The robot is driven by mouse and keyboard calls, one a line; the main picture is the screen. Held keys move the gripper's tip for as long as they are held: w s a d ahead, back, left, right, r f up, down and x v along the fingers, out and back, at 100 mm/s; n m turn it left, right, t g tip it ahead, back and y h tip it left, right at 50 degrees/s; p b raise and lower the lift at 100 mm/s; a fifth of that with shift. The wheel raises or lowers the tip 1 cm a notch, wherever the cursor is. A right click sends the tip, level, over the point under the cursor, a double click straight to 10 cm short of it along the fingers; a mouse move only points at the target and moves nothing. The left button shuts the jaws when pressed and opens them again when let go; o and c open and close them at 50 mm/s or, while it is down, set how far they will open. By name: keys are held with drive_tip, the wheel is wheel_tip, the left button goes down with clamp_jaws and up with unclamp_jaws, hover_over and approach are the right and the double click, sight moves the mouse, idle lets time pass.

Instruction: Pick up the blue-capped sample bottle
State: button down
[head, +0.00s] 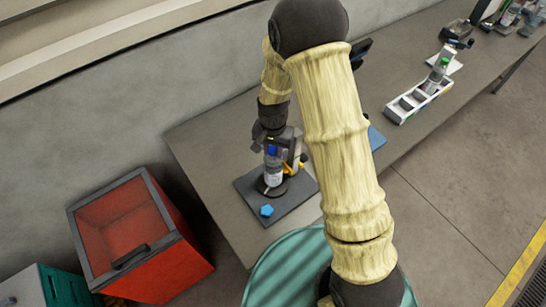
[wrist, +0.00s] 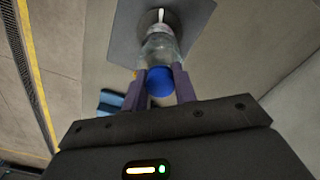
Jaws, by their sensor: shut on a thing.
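The blue-capped sample bottle (head: 273,171) is clear with a pale label and stands on a dark plate (head: 246,190) at the near left end of the bench. My gripper (head: 274,148) comes down on it from above. In the wrist view my gripper (wrist: 160,88) has its two purple-grey fingers on either side of the blue cap and neck of the bottle (wrist: 160,50), shut on it. The bottle's base sits at or just over a dark round piece; I cannot tell whether they touch.
A blue pentagonal piece (head: 267,210) lies on the plate's front part. Yellow clips (head: 288,168) stand close to the bottle's right. A white rack (head: 418,98) with a green-capped bottle (head: 438,68) is farther along the bench. A red bin (head: 137,237) stands on the floor at left.

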wheel_tip(320, 180, up, 10)
drive_tip(key=b, duration=0.3)
idle(0.8)
